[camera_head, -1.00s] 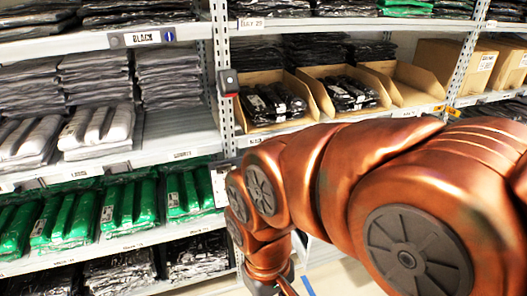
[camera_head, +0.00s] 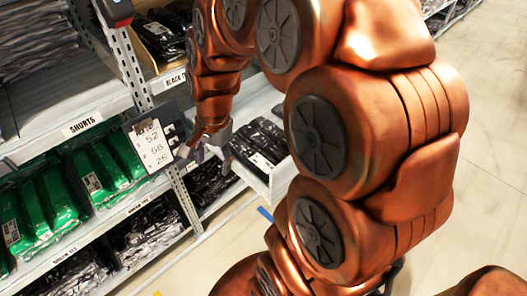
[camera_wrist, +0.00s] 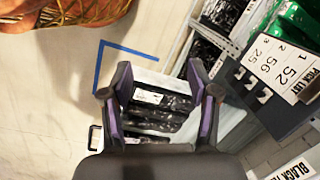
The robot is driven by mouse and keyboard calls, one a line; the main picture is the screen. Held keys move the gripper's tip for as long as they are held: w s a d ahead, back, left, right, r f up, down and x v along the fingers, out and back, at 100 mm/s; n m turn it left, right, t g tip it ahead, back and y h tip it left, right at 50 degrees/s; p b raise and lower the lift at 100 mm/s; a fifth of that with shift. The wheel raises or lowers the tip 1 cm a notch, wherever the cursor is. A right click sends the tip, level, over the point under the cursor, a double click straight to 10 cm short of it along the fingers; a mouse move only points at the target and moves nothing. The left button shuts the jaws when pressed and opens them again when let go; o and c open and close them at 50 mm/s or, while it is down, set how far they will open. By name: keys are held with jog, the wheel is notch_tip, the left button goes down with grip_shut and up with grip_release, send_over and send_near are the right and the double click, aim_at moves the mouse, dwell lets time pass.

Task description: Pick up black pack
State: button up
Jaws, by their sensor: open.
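Black packs in shiny clear wrap (camera_head: 262,143) lie in a white tray or shelf bay to the right of the shelf upright. In the wrist view, black packs with a white label (camera_wrist: 148,97) show between and beyond my fingers. My gripper (camera_wrist: 157,78) is open and empty, its two purple-and-black fingers spread on either side of that label. In the head view, my gripper (camera_head: 203,148) is small and partly hidden, beside the left end of the packs. I cannot tell how far the fingertips are from the packs.
A card with numbers (camera_head: 152,147) hangs on the shelf upright close to my gripper. Green packs (camera_head: 105,172) fill the shelf at left. More black packs (camera_head: 150,235) lie below. Blue tape (camera_wrist: 98,68) marks the open pale floor.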

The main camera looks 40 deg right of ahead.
jog(key=w+d+f+m+t+b, duration=0.2)
jog(key=w+d+f+m+b, duration=0.2)
jog(key=w+d+f+m, duration=0.4)
jog(key=m+t+h+b, duration=0.2)
jog(key=m+b, duration=0.4)
jog(key=m, duration=0.9)
send_near(265, 142)
jog(key=shift+w+d+f, duration=0.25)
jog(key=shift+w+f, duration=0.25)
jog(key=shift+f, duration=0.25)
jog(key=shift+w+d+f, duration=0.15)
jog(key=shift+w+f, duration=0.05)
jog(key=shift+f, duration=0.35)
jog(key=shift+x, duration=3.2)
jog(key=shift+s+a, duration=0.1)
jog(key=shift+a, duration=0.2)
jog(key=shift+c, duration=0.3)
jog(key=c, duration=1)
